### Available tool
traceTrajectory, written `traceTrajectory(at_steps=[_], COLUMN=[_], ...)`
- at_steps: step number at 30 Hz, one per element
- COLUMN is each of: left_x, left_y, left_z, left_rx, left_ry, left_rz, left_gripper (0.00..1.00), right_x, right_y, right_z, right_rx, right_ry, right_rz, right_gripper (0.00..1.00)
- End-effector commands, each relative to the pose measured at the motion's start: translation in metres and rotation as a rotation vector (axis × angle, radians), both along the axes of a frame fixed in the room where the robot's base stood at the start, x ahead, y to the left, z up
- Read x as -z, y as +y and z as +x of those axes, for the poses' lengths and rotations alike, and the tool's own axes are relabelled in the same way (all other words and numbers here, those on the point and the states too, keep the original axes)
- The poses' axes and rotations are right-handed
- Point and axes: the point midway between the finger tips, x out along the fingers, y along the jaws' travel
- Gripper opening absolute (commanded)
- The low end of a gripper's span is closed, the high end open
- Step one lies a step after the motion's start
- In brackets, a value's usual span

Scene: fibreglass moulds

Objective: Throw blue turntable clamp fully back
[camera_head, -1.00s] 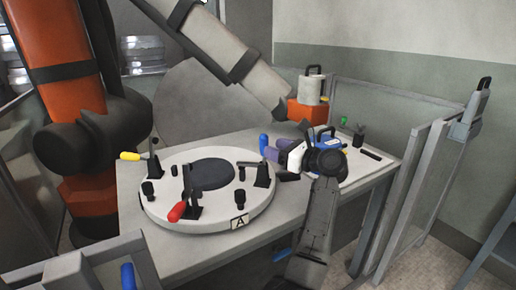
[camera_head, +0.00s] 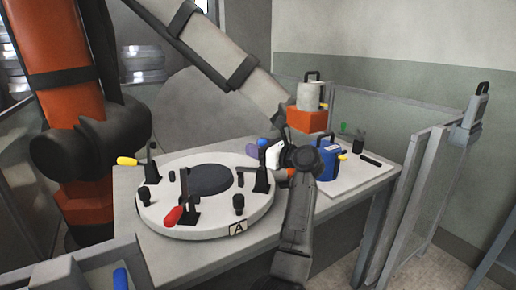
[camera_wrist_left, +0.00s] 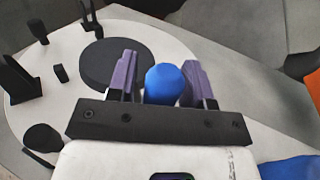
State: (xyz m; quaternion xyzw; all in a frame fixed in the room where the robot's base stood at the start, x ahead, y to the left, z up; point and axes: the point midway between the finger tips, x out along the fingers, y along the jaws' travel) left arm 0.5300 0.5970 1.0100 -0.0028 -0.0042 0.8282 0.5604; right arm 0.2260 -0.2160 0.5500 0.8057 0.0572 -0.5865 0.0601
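The white round turntable (camera_head: 205,222) carries several black clamps with coloured handles. The blue clamp handle (camera_head: 262,143) stands up at the turntable's right side; its blue tip (camera_wrist_left: 165,84) also shows in the left wrist view. My left gripper (camera_head: 257,150) has purple fingers, which stand open on either side of the blue handle in the left wrist view (camera_wrist_left: 163,66). A narrow gap shows between the handle and the left-hand finger; I cannot tell whether the right-hand finger touches it. The clamp's base is largely hidden. My right gripper is not in view.
A blue container (camera_head: 328,160) sits close right of my gripper. An orange block (camera_head: 307,119) with a pale canister stands behind. A large orange robot arm (camera_head: 62,130) stands at left.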

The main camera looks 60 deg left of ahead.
Motion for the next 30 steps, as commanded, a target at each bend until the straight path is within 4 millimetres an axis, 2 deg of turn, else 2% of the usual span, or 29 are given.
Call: traceTrajectory(at_steps=[2, 14, 23, 30], left_x=[0.0001, 0.0003, 0.0003, -0.0005], left_y=[-0.0002, -0.0003, -0.0010, -0.0062], left_z=[0.0001, 0.0002, 0.0008, 0.0063], left_rx=[0.000, 0.000, 0.000, 0.001], left_ry=[0.000, 0.000, 0.007, 0.079], left_rz=[0.000, 0.000, 0.006, 0.077], left_gripper=[0.38, 0.00, 0.00, 0.00], right_x=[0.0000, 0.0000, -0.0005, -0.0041], right_y=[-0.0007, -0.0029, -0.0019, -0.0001], right_z=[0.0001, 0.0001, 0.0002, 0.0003], right_rx=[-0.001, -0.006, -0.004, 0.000], right_ry=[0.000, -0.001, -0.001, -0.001], right_rz=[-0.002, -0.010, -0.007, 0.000], right_gripper=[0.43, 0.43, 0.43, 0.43])
